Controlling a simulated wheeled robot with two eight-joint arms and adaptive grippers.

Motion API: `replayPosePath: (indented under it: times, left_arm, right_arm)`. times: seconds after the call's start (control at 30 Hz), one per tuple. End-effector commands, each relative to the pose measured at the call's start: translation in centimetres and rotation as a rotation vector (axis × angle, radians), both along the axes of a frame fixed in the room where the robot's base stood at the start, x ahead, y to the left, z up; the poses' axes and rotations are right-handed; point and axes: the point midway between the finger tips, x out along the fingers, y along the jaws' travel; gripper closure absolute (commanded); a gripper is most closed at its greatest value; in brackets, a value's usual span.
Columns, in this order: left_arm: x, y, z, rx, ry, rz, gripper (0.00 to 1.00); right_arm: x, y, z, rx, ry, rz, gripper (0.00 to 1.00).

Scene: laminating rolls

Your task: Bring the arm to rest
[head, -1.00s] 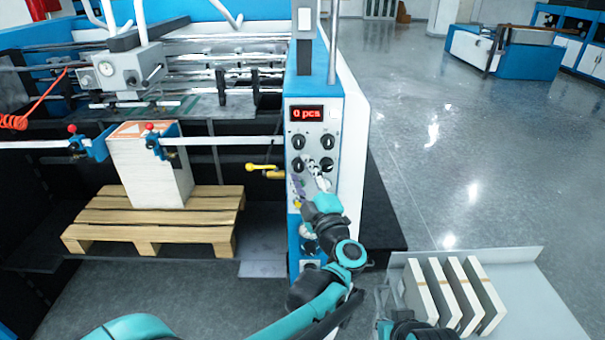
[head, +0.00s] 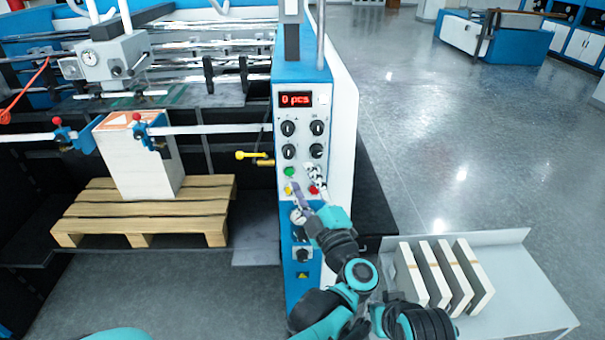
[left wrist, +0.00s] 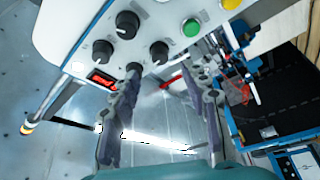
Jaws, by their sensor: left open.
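My left gripper (head: 306,183) is open and empty in front of the blue-and-white control panel (head: 285,225). Its two fingers overlap the button area in the head view; I cannot tell how far they are from the panel. In the left wrist view the gripper (left wrist: 162,75) has its fingers apart with nothing between them. The panel has a red display (head: 295,99) reading "0 pcs", black knobs (head: 288,128), a green button (head: 289,171) and a red button (head: 314,190). The green button also shows in the left wrist view (left wrist: 191,28). My right gripper is not clearly visible.
A white stack (head: 140,165) stands on a wooden pallet (head: 90,208) inside the machine at left. A grey table (head: 530,300) at lower right holds several pale slabs (head: 470,275). A yellow-handled lever (head: 252,156) sits left of the panel.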

Motion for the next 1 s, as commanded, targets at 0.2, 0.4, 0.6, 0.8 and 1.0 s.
replayPosePath:
  times: [0.2, 0.4, 0.6, 0.8, 1.0]
  left_arm:
    - [0.4, 0.4, 1.1, 0.028, -0.021, -0.035, 0.54]
    - [0.7, 1.2, 5.2, 0.257, -0.072, -0.278, 0.54]
    - [-2.5, 2.9, 0.4, 0.611, 0.136, -0.567, 0.54]
    - [-9.1, 9.7, -11.8, 0.845, 0.594, -0.711, 0.54]
    - [-16.4, 17.0, -20.2, 0.899, 0.991, -0.725, 0.54]
  right_arm:
    - [0.0, 0.0, -0.2, 0.000, 0.000, 0.000, 1.00]
    - [0.0, 0.0, -1.5, 0.000, 0.000, 0.000, 1.00]
    - [0.0, 0.0, -2.9, 0.000, 0.000, 0.000, 1.00]
    - [0.0, 0.0, -4.1, 0.000, 0.000, 0.000, 1.00]
    - [0.0, 0.0, -4.8, 0.000, 0.000, 0.000, 1.00]
